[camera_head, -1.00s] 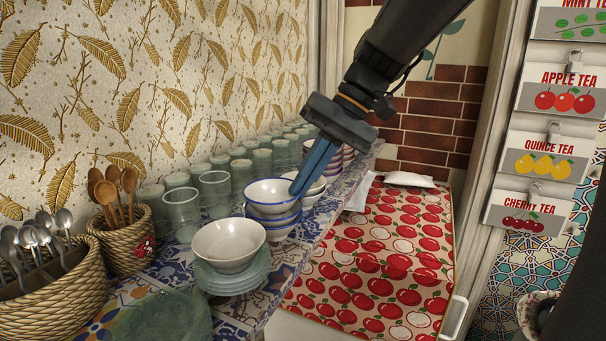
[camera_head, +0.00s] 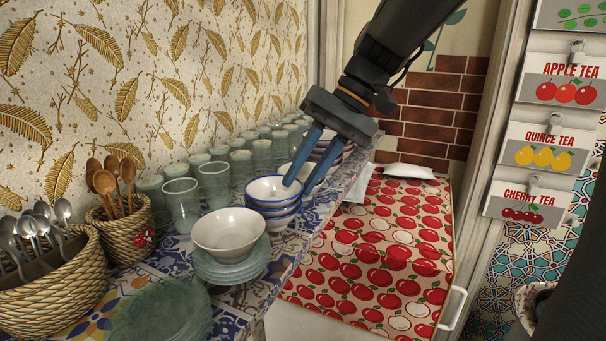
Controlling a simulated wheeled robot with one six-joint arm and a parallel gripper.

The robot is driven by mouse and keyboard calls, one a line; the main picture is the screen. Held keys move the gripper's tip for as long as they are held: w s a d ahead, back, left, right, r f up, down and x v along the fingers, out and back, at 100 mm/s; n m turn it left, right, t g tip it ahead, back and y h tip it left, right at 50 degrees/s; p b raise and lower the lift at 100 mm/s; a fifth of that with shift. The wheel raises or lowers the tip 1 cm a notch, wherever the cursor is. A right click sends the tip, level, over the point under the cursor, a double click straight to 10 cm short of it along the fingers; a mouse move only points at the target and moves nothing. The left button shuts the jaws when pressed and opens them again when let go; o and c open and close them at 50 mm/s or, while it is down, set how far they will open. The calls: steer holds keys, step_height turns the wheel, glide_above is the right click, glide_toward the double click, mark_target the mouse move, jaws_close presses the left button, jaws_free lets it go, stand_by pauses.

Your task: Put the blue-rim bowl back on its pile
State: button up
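The blue-rim bowl (camera_head: 270,189) is upright on top of a pile of blue-rim bowls (camera_head: 275,221) on the tiled shelf. It looks level and nested in the pile. My gripper (camera_head: 297,187) is just above the bowl's right side with its two blue fingers spread apart. The left fingertip overlaps the inside of the bowl near its right rim, and the right fingertip is beside the rim on the outer side. I cannot tell whether either finger touches the bowl.
A plain white bowl (camera_head: 230,234) on glass plates (camera_head: 234,268) stands in front of the pile. Glasses (camera_head: 214,184) line the wall behind. More bowls (camera_head: 326,149) stand behind the fingers. Baskets of spoons (camera_head: 45,292) are at left. Apple-patterned cloth (camera_head: 378,252) lies right of the shelf edge.

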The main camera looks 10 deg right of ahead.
steer(key=b+v, duration=0.1)
steer(key=v, duration=0.6)
steer(key=shift+r+b, duration=0.4)
steer(key=shift+s+d, duration=0.1)
